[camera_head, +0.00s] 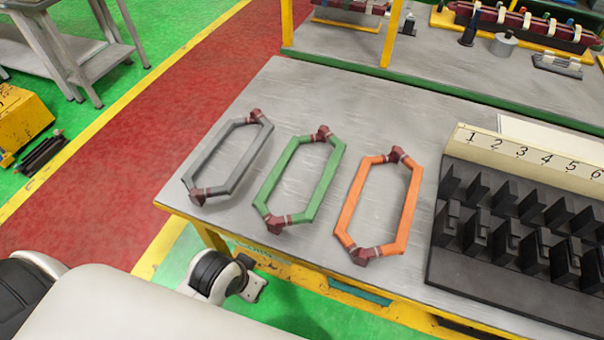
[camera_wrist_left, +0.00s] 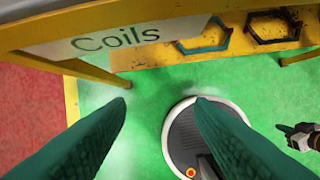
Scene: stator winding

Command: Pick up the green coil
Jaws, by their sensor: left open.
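The green coil (camera_head: 261,188) is an elongated hexagonal ring with dark red wrapped ends. In the head view it lies flat on the metal table between the grey coil (camera_head: 242,160) and the orange coil (camera_head: 346,206). My left gripper (camera_wrist_left: 160,104) shows in its wrist view as two dark green textured fingers spread apart with nothing between them. It is beside the table's front edge, and no coil on the tabletop shows there. A small black and white part at that view's right edge looks like my right gripper (camera_wrist_left: 300,138); its jaws are unclear.
The metal table (camera_head: 285,95) has a yellow frame and a front "Coils" label (camera_wrist_left: 115,38). A black slotted rack (camera_head: 480,285) with a numbered strip (camera_head: 535,160) stands right of the coils. A green-edged bench (camera_head: 345,68) stands behind. The tabletop behind the coils is clear.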

